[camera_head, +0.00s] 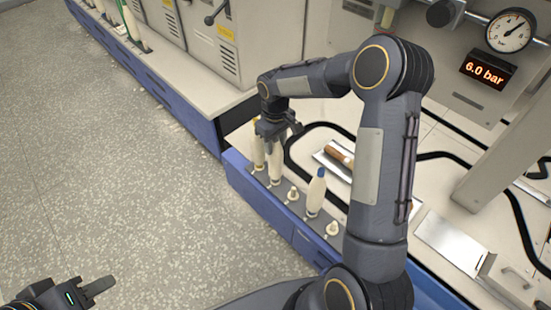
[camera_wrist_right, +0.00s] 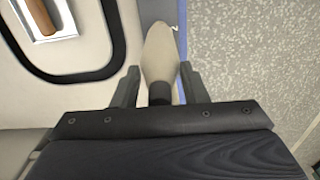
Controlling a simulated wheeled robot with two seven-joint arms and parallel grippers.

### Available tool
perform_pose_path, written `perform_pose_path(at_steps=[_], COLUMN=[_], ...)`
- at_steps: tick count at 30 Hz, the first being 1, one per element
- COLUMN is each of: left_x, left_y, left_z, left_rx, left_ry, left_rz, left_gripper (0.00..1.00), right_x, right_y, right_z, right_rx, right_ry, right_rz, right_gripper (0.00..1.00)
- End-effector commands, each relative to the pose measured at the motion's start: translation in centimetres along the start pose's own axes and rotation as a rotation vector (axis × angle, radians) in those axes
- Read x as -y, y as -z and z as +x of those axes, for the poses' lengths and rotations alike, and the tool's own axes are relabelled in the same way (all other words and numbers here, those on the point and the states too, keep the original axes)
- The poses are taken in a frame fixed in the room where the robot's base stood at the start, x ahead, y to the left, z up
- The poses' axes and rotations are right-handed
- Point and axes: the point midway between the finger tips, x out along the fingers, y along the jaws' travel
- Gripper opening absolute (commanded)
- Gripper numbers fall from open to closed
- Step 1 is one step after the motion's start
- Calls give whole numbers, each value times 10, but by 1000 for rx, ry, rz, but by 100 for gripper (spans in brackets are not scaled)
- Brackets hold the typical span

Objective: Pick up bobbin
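My right gripper (camera_head: 276,128) hangs over a rail of upright bobbins. Directly beneath it stands a cream bobbin (camera_head: 275,167), its top hidden by the gripper. In the right wrist view this bobbin (camera_wrist_right: 160,55) sits between the two spread fingers (camera_wrist_right: 160,82), with narrow gaps showing at its sides. A yellowish bobbin (camera_head: 258,152) stands just to the left. A blue-tipped bobbin (camera_head: 316,195) stands further right. My left gripper (camera_head: 98,290) is at the lower left over the floor, away from the bobbins; its finger opening is unclear.
Bare pegs (camera_head: 292,194) stand along the rail. A tray (camera_head: 328,160) with a brown-handled tool lies behind the bobbins, beside a black hose (camera_head: 290,155). A metal plate (camera_head: 448,240) lies at right. A machine with a gauge (camera_head: 508,32) stands behind. The floor at left is clear.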

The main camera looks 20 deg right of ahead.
Motion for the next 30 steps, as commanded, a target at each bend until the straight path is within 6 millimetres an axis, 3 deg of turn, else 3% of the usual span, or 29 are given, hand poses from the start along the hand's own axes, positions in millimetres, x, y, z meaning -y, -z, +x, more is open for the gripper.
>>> perform_pose_path(at_steps=[1,8,17,30], left_x=[0,0,-2,-14], left_y=[0,0,2,15], left_z=[0,0,-4,-31], left_rx=[0,0,0,0], left_ry=[0,0,0,0], left_rz=[0,0,0,0], left_gripper=[36,36,36,36], right_x=[0,0,0,1], right_y=[0,0,1,0], right_z=[0,0,-8,-89], right_rx=[0,0,-3,-3], right_ry=[0,0,-1,0], right_rz=[0,0,0,2], right_gripper=[31,1,1,1])
